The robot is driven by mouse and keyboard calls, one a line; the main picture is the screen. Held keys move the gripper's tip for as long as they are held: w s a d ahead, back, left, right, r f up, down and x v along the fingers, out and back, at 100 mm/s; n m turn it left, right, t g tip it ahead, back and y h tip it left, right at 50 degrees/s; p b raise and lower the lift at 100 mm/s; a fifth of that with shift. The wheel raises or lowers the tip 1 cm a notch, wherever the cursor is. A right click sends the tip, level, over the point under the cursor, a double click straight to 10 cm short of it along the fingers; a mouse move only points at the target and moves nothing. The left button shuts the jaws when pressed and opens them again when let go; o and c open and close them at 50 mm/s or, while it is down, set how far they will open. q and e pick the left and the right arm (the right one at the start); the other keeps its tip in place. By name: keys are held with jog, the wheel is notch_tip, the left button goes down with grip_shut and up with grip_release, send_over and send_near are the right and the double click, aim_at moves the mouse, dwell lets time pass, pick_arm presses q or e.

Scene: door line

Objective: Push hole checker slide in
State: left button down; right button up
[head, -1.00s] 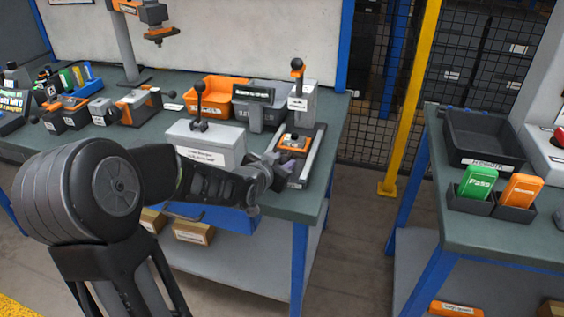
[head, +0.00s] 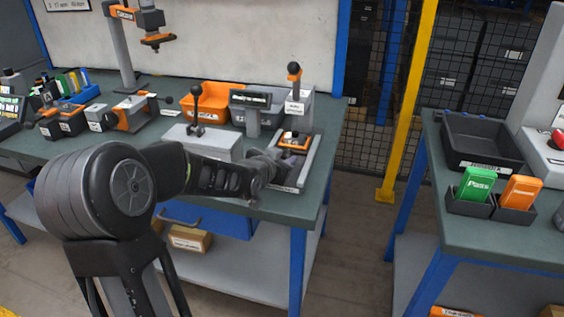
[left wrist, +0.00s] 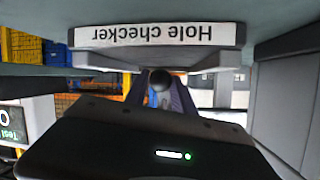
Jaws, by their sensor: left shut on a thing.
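The hole checker (head: 306,166) is a grey station near the bench's right front corner, with a post and an orange-black ball-topped lever (head: 294,72) behind it. An orange part (head: 294,141) sits on its slide. In the left wrist view its "Hole checker" label (left wrist: 156,35) appears upside down, close to my gripper. My left gripper (head: 268,172) is at the front left of the station. In the left wrist view, its fingers are around a dark round knob (left wrist: 160,79) below the label, shut on it. The fingertips are small and partly hidden in the head view. My right gripper is in no view.
A grey box with a black lever (head: 196,105) stands just left, behind my left forearm. An orange bin (head: 207,106) and a small display (head: 250,98) are behind. A second bench to the right holds a black tray (head: 480,143) and green and orange cards. A floor gap separates the benches.

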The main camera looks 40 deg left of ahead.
pick_arm(q)
jog(key=c, duration=1.1)
grip_release()
jog(key=shift+w, duration=0.15)
jog(key=shift+o, duration=0.2)
jog(key=v, duration=0.6)
jog(key=shift+r, duration=0.25)
jog(key=shift+v, duration=0.85)
jog(key=shift+f, duration=0.15)
